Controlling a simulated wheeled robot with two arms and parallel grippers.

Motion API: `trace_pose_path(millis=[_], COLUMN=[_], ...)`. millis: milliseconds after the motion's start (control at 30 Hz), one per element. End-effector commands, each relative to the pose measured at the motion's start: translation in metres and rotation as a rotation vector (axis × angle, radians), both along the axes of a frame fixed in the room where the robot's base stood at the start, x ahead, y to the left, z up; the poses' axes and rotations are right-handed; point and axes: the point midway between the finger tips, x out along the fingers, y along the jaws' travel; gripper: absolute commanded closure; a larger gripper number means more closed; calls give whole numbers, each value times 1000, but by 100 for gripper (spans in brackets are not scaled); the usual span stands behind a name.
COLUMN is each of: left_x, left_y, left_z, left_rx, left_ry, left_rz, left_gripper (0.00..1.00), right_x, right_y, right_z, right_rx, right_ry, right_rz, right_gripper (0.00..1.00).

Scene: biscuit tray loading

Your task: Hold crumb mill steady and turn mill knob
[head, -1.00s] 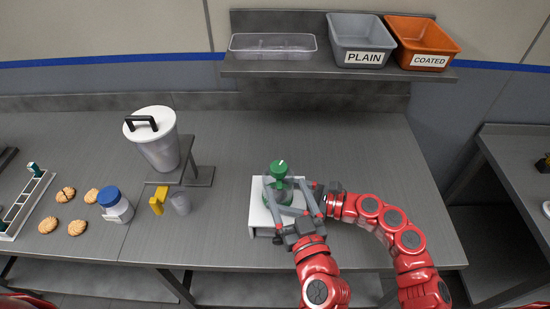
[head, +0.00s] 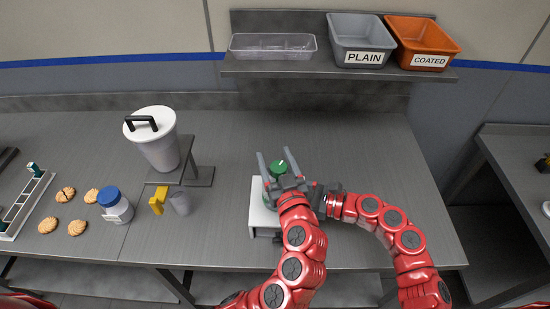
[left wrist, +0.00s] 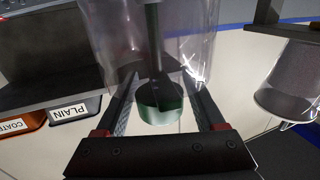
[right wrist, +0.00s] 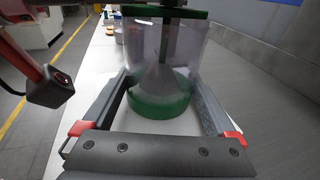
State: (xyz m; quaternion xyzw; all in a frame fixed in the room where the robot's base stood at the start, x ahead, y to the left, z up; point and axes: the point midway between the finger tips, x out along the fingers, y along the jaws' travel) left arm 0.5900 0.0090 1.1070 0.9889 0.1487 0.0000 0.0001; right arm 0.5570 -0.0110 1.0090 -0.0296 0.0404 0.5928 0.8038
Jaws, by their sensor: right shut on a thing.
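The crumb mill stands upright on a white base (head: 262,222). Its green knob (head: 281,168) is on top; the body is mostly hidden by my grippers in the head view. My left gripper (head: 277,155) is open at the top of the mill, one finger on each side of the knob. In the left wrist view the knob (left wrist: 160,110) lies between the fingers with gaps beside it. My right gripper (right wrist: 162,75) is shut on the mill's clear body, above its green bottom ring (right wrist: 160,102). Its fingertips are hidden in the head view.
A white lidded canister (head: 158,148) on a stand, a small cup (head: 180,204), a yellow piece (head: 157,203), a blue-capped jar (head: 115,207) and several biscuits (head: 67,194) are to the left. A shelf above holds a clear tray (head: 273,53), a PLAIN bin (head: 361,30) and a COATED bin (head: 424,31).

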Motion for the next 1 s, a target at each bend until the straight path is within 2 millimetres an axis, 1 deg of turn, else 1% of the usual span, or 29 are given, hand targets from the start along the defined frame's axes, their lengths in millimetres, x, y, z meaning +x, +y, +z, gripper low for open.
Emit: trace_pose_path(millis=[33,167,200,267,300,367,567,733,1000], left_x=[0,0,0,0,0,0,0,1,2], left_y=[0,0,0,0,0,0,0,0,-4], left_z=[0,0,0,0,0,0,0,-2,-3], left_rx=[0,0,0,0,0,0,1,2,-2], left_ry=[0,0,0,0,0,0,1,7,13], left_rz=[0,0,0,0,0,0,-7,-48,-222], left_gripper=[40,64,71,82,89,100,100,100,100], right_x=[0,0,0,0,0,0,0,0,0], right_y=[0,0,0,0,0,0,0,0,1], right_z=[0,0,0,0,0,0,0,0,0], right_rx=[1,1,1,1,0,0,0,1,1], right_ry=[0,0,0,0,0,0,0,0,-1], right_rz=[0,0,0,0,0,0,0,1,2], right_gripper=[39,39,39,39,39,39,39,39,39])
